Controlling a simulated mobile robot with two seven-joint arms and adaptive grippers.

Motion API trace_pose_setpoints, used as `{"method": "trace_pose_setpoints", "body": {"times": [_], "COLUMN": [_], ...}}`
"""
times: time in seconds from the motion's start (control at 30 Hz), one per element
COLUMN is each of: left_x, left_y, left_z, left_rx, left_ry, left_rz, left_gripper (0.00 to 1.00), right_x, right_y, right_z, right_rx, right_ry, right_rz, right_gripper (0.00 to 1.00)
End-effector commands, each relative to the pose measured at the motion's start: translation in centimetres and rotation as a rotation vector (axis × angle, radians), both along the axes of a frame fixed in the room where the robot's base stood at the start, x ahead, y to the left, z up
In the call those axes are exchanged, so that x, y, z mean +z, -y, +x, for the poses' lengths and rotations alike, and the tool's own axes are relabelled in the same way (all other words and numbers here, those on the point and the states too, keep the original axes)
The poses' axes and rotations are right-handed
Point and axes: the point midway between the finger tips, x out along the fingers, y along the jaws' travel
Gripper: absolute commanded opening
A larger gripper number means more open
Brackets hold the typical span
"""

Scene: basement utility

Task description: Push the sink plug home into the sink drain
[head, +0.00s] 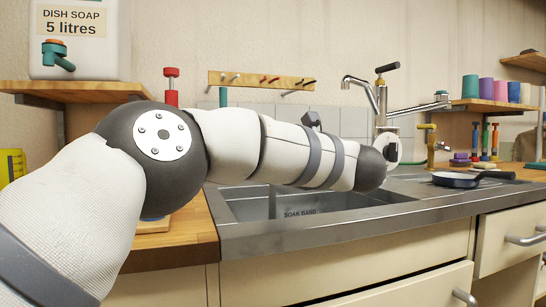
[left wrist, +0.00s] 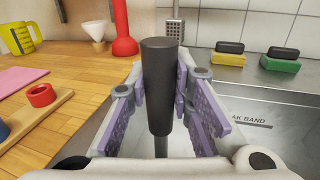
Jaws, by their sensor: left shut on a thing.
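My left gripper (left wrist: 160,112), with lilac finger pads, is shut on an upright black handle in the left wrist view. This handle (left wrist: 160,80) has a thin dark stem below it and appears to belong to the sink plug; its lower end is hidden. In the head view my left arm reaches across the sink (head: 318,207), and I cannot make out the fingers there. The steel sink basin also shows at the right of the left wrist view (left wrist: 262,105). The drain is hidden in both views. My right gripper is not in view.
A tap (head: 381,100) stands behind the sink. A black pan (head: 458,180) lies on the drainer at right. Two sponges (left wrist: 228,57) (left wrist: 281,61) sit on the sink's edge. A wooden tray with a red ring (left wrist: 41,95) and a red plunger-like tool (left wrist: 123,38) are on the wooden counter.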

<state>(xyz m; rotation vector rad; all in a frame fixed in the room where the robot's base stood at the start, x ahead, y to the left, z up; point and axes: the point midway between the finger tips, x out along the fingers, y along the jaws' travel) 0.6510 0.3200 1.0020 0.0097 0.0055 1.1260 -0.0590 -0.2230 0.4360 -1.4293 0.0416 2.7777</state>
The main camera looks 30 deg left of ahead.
Motion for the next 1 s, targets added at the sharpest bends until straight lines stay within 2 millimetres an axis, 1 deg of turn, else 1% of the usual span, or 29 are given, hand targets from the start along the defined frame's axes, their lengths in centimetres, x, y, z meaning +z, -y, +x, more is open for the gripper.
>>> {"method": "trace_pose_setpoints", "body": {"times": [0.37, 0.4, 0.5, 0.77, 0.83, 0.93, 0.97, 1.0], "left_x": [-1.2, -1.2, -1.1, -1.2, -1.2, -1.2, -1.2, -1.2], "left_y": [0.0, 0.0, 0.0, 0.0, 0.3, 1.9, 2.5, 3.6], "left_z": [0.0, 0.0, 0.0, 0.0, -0.1, -0.8, -1.1, -1.6], "left_rx": [-0.001, -0.001, -0.001, -0.001, -0.002, -0.004, -0.004, -0.006], "left_ry": [0.0, 0.0, 0.001, -0.001, -0.001, -0.002, -0.002, -0.001], "left_rz": [0.001, 0.001, 0.0, 0.0, 0.0, 0.0, 0.001, 0.001], "left_gripper": [0.0, 0.22, 0.44, 0.44, 0.44, 0.44, 0.44, 0.44], "right_x": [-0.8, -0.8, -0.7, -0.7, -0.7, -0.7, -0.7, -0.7], "right_y": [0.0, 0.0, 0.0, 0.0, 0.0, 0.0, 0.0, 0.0], "right_z": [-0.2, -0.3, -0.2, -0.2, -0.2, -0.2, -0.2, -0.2], "right_rx": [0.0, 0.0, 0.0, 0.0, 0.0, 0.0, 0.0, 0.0], "right_ry": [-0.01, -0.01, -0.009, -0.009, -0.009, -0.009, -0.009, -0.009], "right_rz": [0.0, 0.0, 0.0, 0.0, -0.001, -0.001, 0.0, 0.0], "right_gripper": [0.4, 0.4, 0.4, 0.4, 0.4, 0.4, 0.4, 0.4]}}
